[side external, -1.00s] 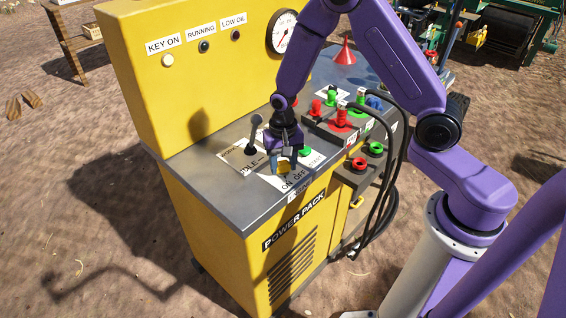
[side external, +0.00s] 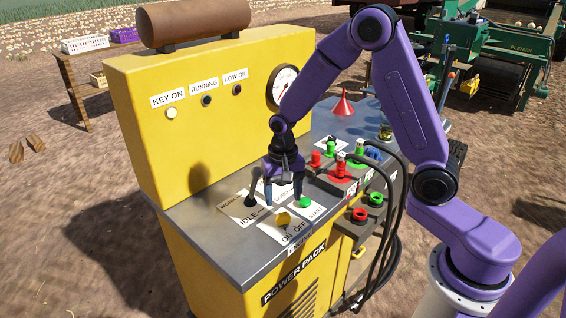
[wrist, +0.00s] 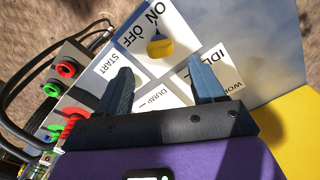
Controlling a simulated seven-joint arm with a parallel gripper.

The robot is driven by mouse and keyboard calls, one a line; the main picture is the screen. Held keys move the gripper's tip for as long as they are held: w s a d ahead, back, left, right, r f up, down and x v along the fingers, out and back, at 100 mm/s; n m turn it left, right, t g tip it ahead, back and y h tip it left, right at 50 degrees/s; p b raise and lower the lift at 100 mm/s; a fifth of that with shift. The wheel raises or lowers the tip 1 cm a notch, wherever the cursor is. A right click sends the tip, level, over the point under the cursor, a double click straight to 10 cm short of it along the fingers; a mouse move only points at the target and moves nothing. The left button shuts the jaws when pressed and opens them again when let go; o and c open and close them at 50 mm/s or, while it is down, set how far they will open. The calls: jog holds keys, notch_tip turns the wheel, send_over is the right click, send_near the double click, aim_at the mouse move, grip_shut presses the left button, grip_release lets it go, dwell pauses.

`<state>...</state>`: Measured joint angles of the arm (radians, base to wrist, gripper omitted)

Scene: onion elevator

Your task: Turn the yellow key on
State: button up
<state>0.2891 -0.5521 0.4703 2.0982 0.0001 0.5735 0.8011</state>
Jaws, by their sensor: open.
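The yellow key (side external: 283,218) sits on the white ON/OFF plate (side external: 297,232) near the front edge of the power pack's grey top. It also shows in the wrist view (wrist: 160,47), beyond the fingertips, with its narrow end towards the ON/OFF lettering. I cannot tell for sure which word it is turned to. My gripper (side external: 283,197) hangs above and slightly behind the key, open and empty, with its blue fingers apart. The KEY ON lamp (side external: 171,113) on the yellow panel looks pale and bright. The RUNNING lamp (side external: 206,100) and LOW OIL lamp (side external: 237,90) look dark.
The green START button (side external: 305,202) is just right of the key. A black lever (side external: 251,198) stands to the left on the IDLE plate. Red and green hose couplings (side external: 341,168) and black hoses (side external: 388,190) crowd the right side. The grey top's left front is clear.

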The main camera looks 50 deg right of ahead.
aim_at(283, 215)
notch_tip(283, 215, up, 10)
dwell(0.4)
jog(key=shift+f, duration=0.1)
jog(key=s+r+n, duration=0.1)
jog(key=s+n, duration=1.7)
jog(key=s, duration=0.9)
jog(key=shift+s+a+r+n, duration=0.3)
jog(key=shift+s+a+n, duration=0.05)
jog(key=shift+s+n, duration=0.05)
